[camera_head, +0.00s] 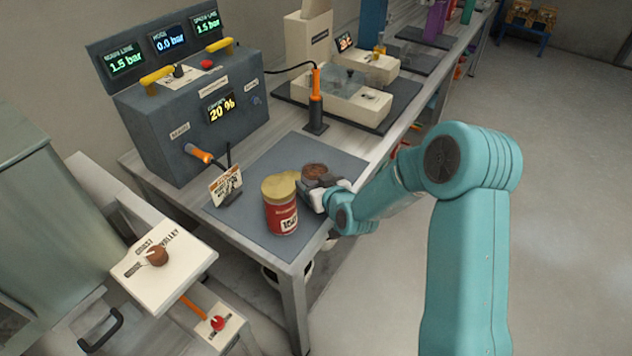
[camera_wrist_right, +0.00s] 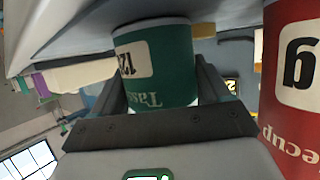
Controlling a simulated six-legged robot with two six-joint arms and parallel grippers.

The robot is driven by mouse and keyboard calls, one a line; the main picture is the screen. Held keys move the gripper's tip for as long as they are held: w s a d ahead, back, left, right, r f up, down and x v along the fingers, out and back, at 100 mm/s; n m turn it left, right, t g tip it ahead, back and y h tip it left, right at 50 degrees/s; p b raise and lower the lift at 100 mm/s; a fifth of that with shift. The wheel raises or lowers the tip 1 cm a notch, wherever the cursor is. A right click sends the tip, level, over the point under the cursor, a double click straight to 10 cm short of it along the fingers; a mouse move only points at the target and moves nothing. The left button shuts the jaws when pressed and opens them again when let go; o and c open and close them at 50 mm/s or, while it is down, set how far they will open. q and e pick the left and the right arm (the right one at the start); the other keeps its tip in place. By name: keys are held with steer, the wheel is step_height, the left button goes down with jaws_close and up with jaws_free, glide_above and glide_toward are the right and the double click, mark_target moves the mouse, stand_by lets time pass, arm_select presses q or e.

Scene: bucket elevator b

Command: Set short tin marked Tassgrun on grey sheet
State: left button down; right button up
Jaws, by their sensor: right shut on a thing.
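My right gripper (camera_head: 318,190) is shut on a short tin with a brown top (camera_head: 314,171). In the right wrist view the held tin (camera_wrist_right: 165,62) is green, with a white label patch and upside-down lettering that starts "Tass". The grey sheet (camera_head: 335,155) lies flat on the bench, and the tin is over its right part. I cannot tell whether the tin's base touches the sheet. The fingers hide much of the tin in the head view. My left gripper is not in view.
A taller red tin with a yellowish lid (camera_head: 282,212) stands just left of the held tin; it is close on the right in the wrist view (camera_wrist_right: 292,100). A small sign (camera_head: 226,187) and an orange-handled tool (camera_head: 316,100) stand nearby. A grey control box (camera_head: 190,115) is behind.

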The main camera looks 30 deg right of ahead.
steer(key=shift+a, duration=0.1)
steer(key=shift+f+b, duration=0.1)
steer(key=shift+b, duration=0.2)
steer(key=o, duration=0.9)
steer(key=shift+r+p, duration=0.3)
steer(key=shift+p, duration=0.1)
steer(key=b+v, duration=0.1)
steer(key=v, duration=1.1)
steer(key=shift+f+b, duration=0.15)
steer(key=shift+b, duration=0.15)
